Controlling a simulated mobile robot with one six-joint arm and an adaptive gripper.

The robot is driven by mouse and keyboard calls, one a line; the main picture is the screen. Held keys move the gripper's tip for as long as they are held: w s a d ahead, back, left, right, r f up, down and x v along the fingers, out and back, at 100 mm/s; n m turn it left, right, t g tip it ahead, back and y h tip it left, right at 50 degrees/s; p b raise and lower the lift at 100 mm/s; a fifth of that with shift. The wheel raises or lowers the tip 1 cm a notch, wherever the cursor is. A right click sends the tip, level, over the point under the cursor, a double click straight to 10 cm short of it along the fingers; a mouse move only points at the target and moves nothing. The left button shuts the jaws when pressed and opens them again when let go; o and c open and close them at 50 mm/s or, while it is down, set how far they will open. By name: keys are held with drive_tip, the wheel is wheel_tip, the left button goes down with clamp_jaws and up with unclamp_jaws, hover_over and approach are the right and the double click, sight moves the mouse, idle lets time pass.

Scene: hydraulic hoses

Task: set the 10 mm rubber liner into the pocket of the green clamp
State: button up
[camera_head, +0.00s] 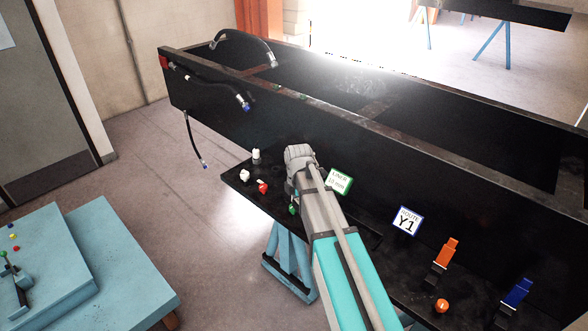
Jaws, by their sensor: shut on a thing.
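The green clamp (293,209) sits on the black shelf along the front of the dark frame, just left of my arm. My gripper (293,190) points down under the end of my arm, close above the clamp. It is small and dark here, and my wrist hides much of it. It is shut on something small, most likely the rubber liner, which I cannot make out. The clamp's pocket is too small to see. A green-edged sign (340,182) reading "LINER 10 mm" stands right of my wrist.
White fittings (244,175) and a red clamp (263,188) stand left on the shelf. A "ROUTE Y1" sign (407,220), an orange clamp (444,258) and a blue clamp (516,295) stand right. Black hoses (245,38) hang over the frame's left end. A blue table (110,262) is lower left.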

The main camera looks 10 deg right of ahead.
drive_tip(key=w+d+r+n+p, duration=0.1)
drive_tip(key=w+r+n+p, duration=0.2)
drive_tip(key=w, duration=0.9)
drive_tip(key=shift+w+d+r+p, duration=0.15)
drive_tip(key=shift+d+r+p, duration=0.25)
drive_tip(key=shift+r, duration=0.15)
drive_tip(key=shift+a, duration=0.1)
drive_tip(key=shift+f, duration=0.15)
drive_tip(key=shift+f+b, duration=2.75)
drive_tip(key=shift+b, duration=0.15)
drive_tip(key=shift+f+b, duration=1.15)
drive_tip(key=shift+b, duration=0.05)
drive_tip(key=shift+r+p, duration=0.3)
drive_tip(key=shift+r+p, duration=0.35)
drive_tip(key=shift+p, duration=0.05)
drive_tip(key=shift+r, duration=0.25)
idle(1.0)
